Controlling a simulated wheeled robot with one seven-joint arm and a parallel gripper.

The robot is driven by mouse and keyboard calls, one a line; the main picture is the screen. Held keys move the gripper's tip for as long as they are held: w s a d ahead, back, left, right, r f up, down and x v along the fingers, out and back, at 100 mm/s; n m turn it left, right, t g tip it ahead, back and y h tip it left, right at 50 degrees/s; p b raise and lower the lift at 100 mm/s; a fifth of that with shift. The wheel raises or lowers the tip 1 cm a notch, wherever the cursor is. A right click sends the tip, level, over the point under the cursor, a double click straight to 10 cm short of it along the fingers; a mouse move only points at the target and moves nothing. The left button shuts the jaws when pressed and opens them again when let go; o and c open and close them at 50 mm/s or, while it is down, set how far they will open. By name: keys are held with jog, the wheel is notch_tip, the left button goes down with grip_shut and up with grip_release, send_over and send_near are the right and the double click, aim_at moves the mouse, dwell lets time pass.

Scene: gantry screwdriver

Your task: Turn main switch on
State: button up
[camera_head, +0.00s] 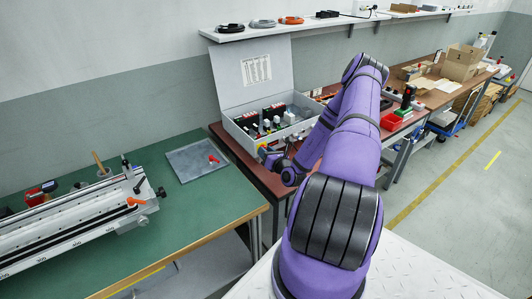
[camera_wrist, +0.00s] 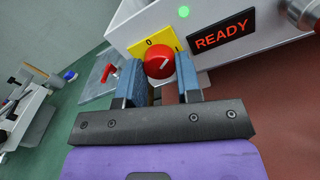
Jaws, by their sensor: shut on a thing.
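The main switch is a red round knob (camera_wrist: 159,61) with a white mark, on a yellow plate (camera_wrist: 144,47) fixed to the front of a grey control box (camera_wrist: 215,17). A "0" shows on the plate above the knob. My gripper (camera_wrist: 158,72) has its two blue-grey fingers on either side of the knob and is shut on it. The white mark slants toward the upper right. In the head view my gripper (camera_head: 275,158) is at the front of the open control box (camera_head: 232,92); the knob is hard to make out there.
A lit READY sign (camera_wrist: 222,36) and a green light (camera_wrist: 184,11) sit right of the switch. A metal cylindrical part (camera_wrist: 302,12) juts out further right. A green workbench (camera_head: 185,215) with a linear rail device (camera_head: 75,232) stands at left.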

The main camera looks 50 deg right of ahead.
jog(key=m, duration=0.6)
jog(key=shift+m, duration=0.3)
dwell(0.4)
jog(key=o, duration=0.9)
jog(key=shift+o, duration=0.2)
jog(key=shift+s, duration=0.15)
jog(key=v, duration=1)
jog(key=shift+s, duration=0.3)
